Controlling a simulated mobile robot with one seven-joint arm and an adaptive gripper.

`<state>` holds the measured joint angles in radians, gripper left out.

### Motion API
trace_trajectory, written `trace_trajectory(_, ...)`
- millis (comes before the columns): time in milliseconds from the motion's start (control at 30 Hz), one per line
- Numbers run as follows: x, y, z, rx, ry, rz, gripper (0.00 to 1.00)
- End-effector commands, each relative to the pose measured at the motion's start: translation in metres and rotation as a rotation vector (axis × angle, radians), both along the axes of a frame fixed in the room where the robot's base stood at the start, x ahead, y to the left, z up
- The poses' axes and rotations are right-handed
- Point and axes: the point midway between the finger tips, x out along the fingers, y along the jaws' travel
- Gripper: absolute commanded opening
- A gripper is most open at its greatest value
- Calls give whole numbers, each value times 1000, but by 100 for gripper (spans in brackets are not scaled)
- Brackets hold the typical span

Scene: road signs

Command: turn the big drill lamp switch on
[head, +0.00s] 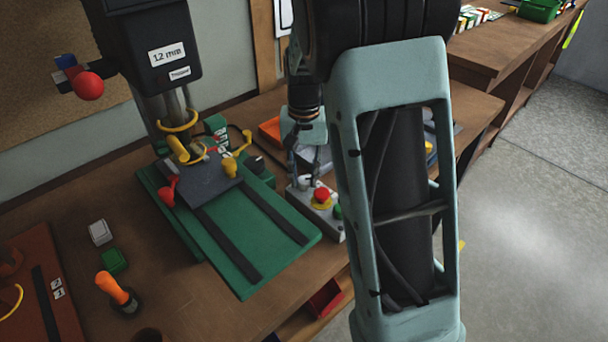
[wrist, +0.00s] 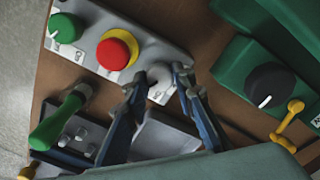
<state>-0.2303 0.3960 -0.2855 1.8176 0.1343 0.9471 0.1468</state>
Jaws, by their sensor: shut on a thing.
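The big drill (head: 150,55) stands at the back left with a "12 mm" label. Its grey control box (head: 333,228) sits right of the green base; the box also shows in the wrist view (wrist: 88,60). On it are a green knob (wrist: 66,28), a red button on a yellow collar (wrist: 114,52) and a small grey-white rotary switch (wrist: 159,74) with a label beside it. My gripper (wrist: 157,81) is shut on this switch, one finger on each side. In the head view my arm hides part of the box and the gripper (head: 308,172).
The green drill base (head: 225,240) lies left of the control box. A black dial (wrist: 268,84) and yellow levers (wrist: 289,124) are close by. A green-handled tool (wrist: 60,118) stands near the box. An orange-handled tool (head: 112,288) is at the front left.

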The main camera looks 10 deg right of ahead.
Motion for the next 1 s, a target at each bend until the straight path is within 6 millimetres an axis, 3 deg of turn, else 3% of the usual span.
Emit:
trace_trajectory(367, 0, 0, 0, 1, -1, 129, 0)
trace_trajectory(1000, 0, -1, 1, 0, -1, 708, 0)
